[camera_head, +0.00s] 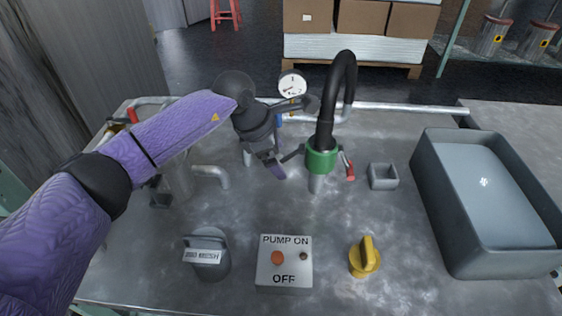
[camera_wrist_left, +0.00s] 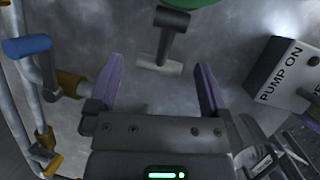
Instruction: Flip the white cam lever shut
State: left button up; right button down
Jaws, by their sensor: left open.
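A black hose (camera_head: 334,92) runs down into a green coupling (camera_head: 322,158) on the bench, and the coupling's edge shows in the left wrist view (camera_wrist_left: 192,2). A dark arm with a pale, whitish crossbar (camera_wrist_left: 159,65), which looks like the white cam lever, sticks out from it. In the head view a dark arm (camera_head: 292,155) shows on the coupling's left; its pale end is not clear there. A red-handled lever (camera_head: 349,170) is on the right. My left gripper (camera_head: 274,166) is open, also in the left wrist view (camera_wrist_left: 157,80); the crossbar lies just beyond and between its fingertips, with nothing gripped.
A pump switch box (camera_head: 284,263), a yellow knob (camera_head: 366,258) and a grey labelled fixture (camera_head: 207,255) stand along the front. A small square cup (camera_head: 383,176) and a large grey basin (camera_head: 492,205) are at right. Pipes and a gauge (camera_head: 292,84) stand behind.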

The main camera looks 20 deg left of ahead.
pick_arm(q)
jog(key=shift+w+d+f, duration=0.1)
jog(key=shift+w+f, duration=0.05)
jog(key=shift+f, duration=0.3)
jog(key=shift+r, duration=0.1)
